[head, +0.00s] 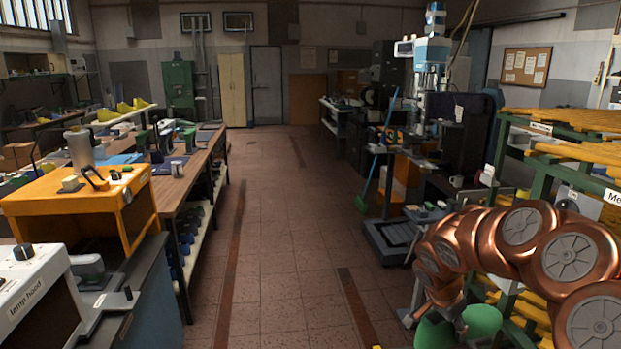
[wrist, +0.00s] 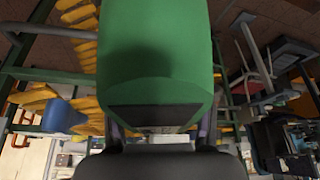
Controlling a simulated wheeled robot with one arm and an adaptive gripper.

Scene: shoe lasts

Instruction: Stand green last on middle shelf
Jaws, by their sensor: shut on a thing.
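The green last (wrist: 158,55) fills the upper middle of the wrist view, with a dark flat patch on its near end. My gripper (wrist: 160,132) is shut on it, one finger at each side of the near end. In the head view a green shape, which looks like the same last (head: 478,326), shows at the end of my copper arm, low at the right and partly cut off by the bottom edge. The green-framed rack (head: 499,148) with yellow slatted shelves stands at the right. My arm hides much of its lower part, and I cannot tell its middle shelf clearly.
A blue thing (wrist: 62,117) sits by yellow slats in the wrist view. A drill press (head: 428,65) stands beyond the rack. A long workbench (head: 172,190) and an orange machine (head: 85,205) line the left. The tiled aisle (head: 285,210) between is clear.

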